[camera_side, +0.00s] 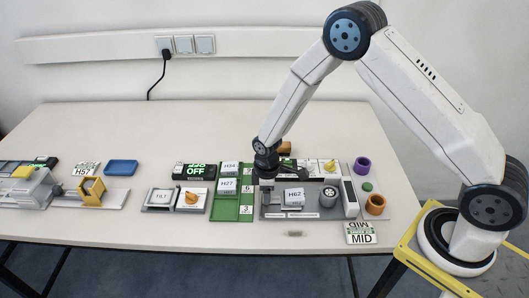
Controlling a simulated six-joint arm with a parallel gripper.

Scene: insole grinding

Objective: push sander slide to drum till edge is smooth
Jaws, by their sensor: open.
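The sander stands at the right of the table on a grey base (300,214). Its round grey drum (328,196) stands upright at the base's right side. A light grey block labelled H62 (293,196) sits on the base left of the drum, apparently on the slide, with a gap between them. My gripper (267,187) points down at the left end of the base, just left of the H62 block. It is open, and I cannot tell whether it touches the slide. The slide's handle and the insole edge are too small or hidden to make out.
Left of the sander is a green rack (232,212) with blocks labelled H34 and H27. Further left is a TILT unit (161,197) and a display reading OFF (194,171). The front left is clear.

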